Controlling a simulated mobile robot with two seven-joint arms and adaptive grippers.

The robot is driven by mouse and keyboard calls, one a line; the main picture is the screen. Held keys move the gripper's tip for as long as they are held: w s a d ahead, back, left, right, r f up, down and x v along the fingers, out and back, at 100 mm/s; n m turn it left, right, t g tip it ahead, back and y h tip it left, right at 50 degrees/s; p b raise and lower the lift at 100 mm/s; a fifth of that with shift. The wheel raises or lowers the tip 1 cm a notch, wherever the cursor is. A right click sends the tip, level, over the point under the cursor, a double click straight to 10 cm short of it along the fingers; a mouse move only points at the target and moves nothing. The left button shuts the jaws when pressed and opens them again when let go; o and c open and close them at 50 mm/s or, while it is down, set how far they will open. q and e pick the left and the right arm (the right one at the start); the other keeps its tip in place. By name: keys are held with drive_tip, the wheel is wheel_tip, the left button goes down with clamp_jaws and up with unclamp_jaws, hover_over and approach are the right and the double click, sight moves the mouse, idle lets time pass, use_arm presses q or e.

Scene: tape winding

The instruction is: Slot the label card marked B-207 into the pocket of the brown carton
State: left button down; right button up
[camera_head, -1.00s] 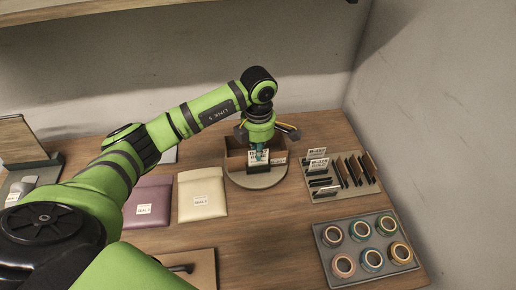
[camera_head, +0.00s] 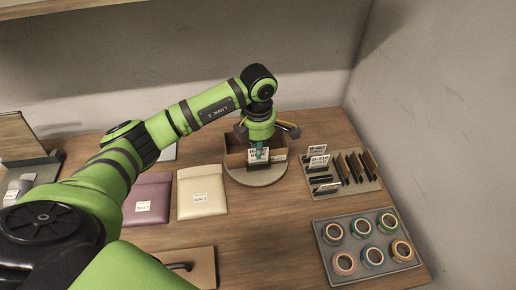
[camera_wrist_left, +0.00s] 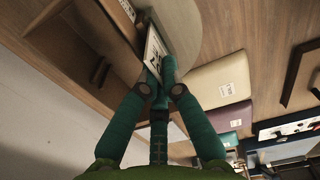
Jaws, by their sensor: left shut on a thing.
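The brown carton (camera_head: 236,157) stands open on a round grey turntable (camera_head: 258,179). My left gripper (camera_head: 259,155) points down at the carton's front and is shut on a white label card (camera_head: 258,152) with dark print. The print is partly covered by the fingers and too small to read surely. The card is upright against or just in front of the carton's front wall; its lower edge and the pocket are hard to make out. In the left wrist view the teal fingers (camera_wrist_left: 159,88) pinch the card (camera_wrist_left: 155,50) beside the carton (camera_wrist_left: 118,18). My right gripper is not in view.
A card rack (camera_head: 345,178) with several cards stands right of the turntable. A tray of tape rolls (camera_head: 368,245) is at the front right. A cream envelope (camera_head: 202,191) and a purple one (camera_head: 148,200) lie to the left. Bare table lies in front of the turntable.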

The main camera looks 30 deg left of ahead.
use_arm(q)
drive_tip(key=shift+s+f+b, duration=0.2)
drive_tip(key=shift+f+b, duration=0.15)
drive_tip(key=shift+f, duration=0.1)
idle(0.4)
idle(0.3)
drive_tip(key=c, duration=1.4)
unclamp_jaws()
drive_tip(key=shift+o, duration=0.2)
drive_tip(key=shift+w+a, duration=0.15)
drive_tip(key=shift+w, duration=0.2)
wheel_tip(320, 180, up, 12)
